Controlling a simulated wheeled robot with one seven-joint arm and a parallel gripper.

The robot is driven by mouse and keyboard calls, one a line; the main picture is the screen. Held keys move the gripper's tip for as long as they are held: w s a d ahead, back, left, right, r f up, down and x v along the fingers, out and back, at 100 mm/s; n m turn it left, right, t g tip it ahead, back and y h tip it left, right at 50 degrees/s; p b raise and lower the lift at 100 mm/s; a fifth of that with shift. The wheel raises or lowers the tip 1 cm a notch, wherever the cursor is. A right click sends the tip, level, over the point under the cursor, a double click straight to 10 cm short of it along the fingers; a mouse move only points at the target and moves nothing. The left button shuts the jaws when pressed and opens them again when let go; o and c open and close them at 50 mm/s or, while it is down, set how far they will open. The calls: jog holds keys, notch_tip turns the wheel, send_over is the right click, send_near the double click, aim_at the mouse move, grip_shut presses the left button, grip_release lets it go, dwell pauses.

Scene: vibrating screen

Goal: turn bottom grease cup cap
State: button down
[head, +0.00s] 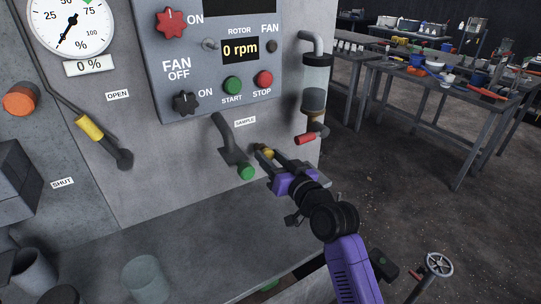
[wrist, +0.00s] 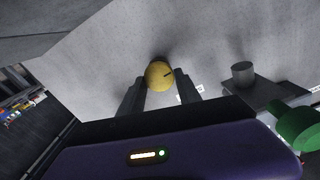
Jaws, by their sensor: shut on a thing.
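The grease cup cap (wrist: 159,76) is a round yellow knob with a dark mark on its face, set against the grey machine panel.
The grey sample spout (head: 227,140) and its green knob (head: 246,172) are close to the left of my gripper. A sight glass with a red-handled valve (head: 306,138) is to the upper right. A grey ledge (head: 200,240) with a clear beaker (head: 146,278) lies below.

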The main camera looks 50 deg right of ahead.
jog(key=shift+m, duration=0.4)
jog(key=c, duration=0.8)
grip_release()
jog(key=shift+c, duration=0.2)
jog(key=shift+s, duration=0.1)
jog(key=b+v, duration=0.1)
jog(key=v, duration=0.6)
jog(key=shift+s, duration=0.3)
jog(key=shift+a, duration=0.1)
